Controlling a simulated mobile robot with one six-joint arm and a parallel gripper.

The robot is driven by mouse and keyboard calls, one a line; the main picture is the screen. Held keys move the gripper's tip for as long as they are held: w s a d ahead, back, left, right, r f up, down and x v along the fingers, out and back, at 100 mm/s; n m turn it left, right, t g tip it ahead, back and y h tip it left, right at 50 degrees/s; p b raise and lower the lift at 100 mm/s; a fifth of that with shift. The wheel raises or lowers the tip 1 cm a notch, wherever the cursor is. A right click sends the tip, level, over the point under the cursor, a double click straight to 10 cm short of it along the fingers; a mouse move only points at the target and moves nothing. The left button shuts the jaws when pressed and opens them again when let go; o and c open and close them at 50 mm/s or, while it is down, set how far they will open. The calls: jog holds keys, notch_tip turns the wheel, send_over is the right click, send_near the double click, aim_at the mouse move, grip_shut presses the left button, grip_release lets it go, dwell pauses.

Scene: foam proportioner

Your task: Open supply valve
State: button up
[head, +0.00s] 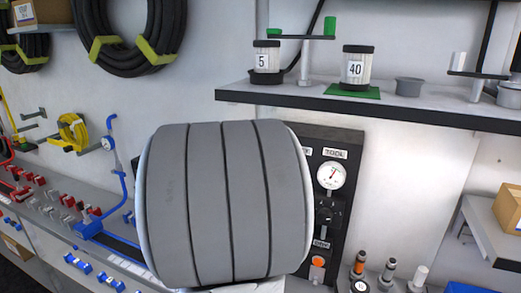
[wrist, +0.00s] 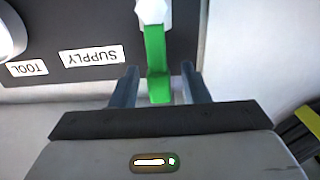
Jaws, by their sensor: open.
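The supply valve's green lever (wrist: 155,48) hangs from a white fitting (wrist: 153,12) in the wrist view, beside the SUPPLY label (wrist: 92,56), which appears upside down. My gripper (wrist: 158,70) is open, with one dark finger on each side of the lever's end. A gap shows between the lever and each finger. In the head view my own grey arm link hides the supply valve and my gripper.
The dark panel (head: 343,150) shows a TOOL gauge (head: 331,175), a black knob (head: 326,216) and an orange-topped part (head: 317,262). A shelf (head: 380,110) with canisters juts out above. A yellow-and-black object (wrist: 303,130) lies at the wrist view's right edge.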

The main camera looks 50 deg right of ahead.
jog(key=shift+a, duration=0.1)
jog(key=b+v, duration=0.1)
jog(key=v, duration=0.6)
jog(key=shift+a+b, duration=0.3)
jog(key=shift+b, duration=0.1)
jog(key=shift+s, duration=0.1)
jog(key=w+a+f+n+t+y+b, duration=0.2)
jog(key=w+a+f+n+t+y, duration=0.2)
jog(key=w+a+n+t+y, duration=0.45)
jog(key=w+a+f+n+g+y, duration=0.1)
jog(key=a+f+y, duration=0.2)
jog(key=a, duration=0.5)
jog(key=w+a+f+n+y, duration=0.1)
jog(key=a+f+y, duration=0.2)
jog(key=a, duration=0.5)
jog(key=s+a+f+n+g+y+b, duration=0.1)
jog(key=s+a+f+g, duration=0.3)
jog(key=s, duration=0.4)
jog(key=s+a+f+n+g+y+b, duration=0.1)
jog(key=s+a+f+n+g+y, duration=0.1)
jog(key=s+a+f, duration=0.5)
jog(key=n+g, duration=0.1)
jog(key=g, duration=0.1)
jog(key=shift+s+g+b, duration=0.35)
jog(key=shift+s, duration=0.05)
